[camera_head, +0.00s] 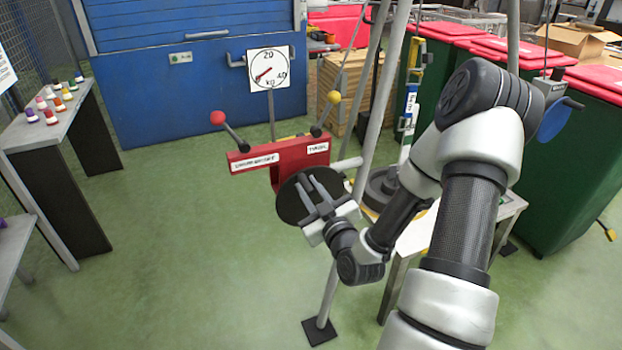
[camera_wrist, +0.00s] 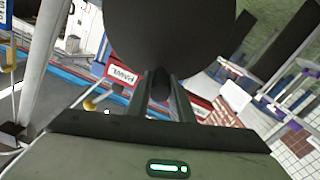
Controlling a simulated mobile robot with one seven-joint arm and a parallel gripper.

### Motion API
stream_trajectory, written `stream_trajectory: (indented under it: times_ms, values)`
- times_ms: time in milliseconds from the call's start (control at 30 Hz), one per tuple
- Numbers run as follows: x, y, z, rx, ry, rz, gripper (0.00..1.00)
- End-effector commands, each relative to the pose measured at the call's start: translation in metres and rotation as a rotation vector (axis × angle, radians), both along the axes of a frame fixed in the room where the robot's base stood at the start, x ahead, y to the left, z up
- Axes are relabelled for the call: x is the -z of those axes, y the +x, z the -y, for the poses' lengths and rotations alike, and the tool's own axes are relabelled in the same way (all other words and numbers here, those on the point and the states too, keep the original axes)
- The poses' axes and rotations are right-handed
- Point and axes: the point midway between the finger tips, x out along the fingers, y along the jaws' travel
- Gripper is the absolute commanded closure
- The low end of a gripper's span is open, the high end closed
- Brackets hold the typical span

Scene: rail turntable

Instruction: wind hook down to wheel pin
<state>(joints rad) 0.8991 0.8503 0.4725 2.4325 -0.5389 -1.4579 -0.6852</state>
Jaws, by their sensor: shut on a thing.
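The red winch box (camera_head: 285,160) carries two labels, one reading PAWL, and stands on a leg of a metal frame. A dark round disc (camera_head: 300,197) is on its near side; it fills the top of the wrist view (camera_wrist: 175,35). My gripper (camera_head: 318,200) is at the disc, its fingers (camera_wrist: 165,95) shut on a dark handle (camera_wrist: 161,84), mostly hidden between them. One lever ends in a red knob (camera_head: 217,118), another in a yellow knob (camera_head: 334,97). A dark wheel (camera_head: 380,188) lies on the table behind my arm. I cannot make out the hook or pin.
A kg dial (camera_head: 268,68) stands behind the winch, its needle pointing lower left. Frame legs (camera_head: 328,290) rise around the work table (camera_head: 412,240). Green bins (camera_head: 585,150) with red lids stand right. A bench (camera_head: 60,125) with small coloured objects stands left. The floor between is clear.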

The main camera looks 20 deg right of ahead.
Motion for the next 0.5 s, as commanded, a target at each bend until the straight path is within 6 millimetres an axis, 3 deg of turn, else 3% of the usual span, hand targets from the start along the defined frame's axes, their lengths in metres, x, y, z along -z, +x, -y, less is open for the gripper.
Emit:
stream_trajectory:
  times_ms: [100,500]
  values:
    - [0.0064,-0.0014,-0.0091,-0.011,-0.036,-0.009,1.0]
    - [0.0061,-0.0017,-0.0113,-0.01,-0.072,-0.011,1.0]
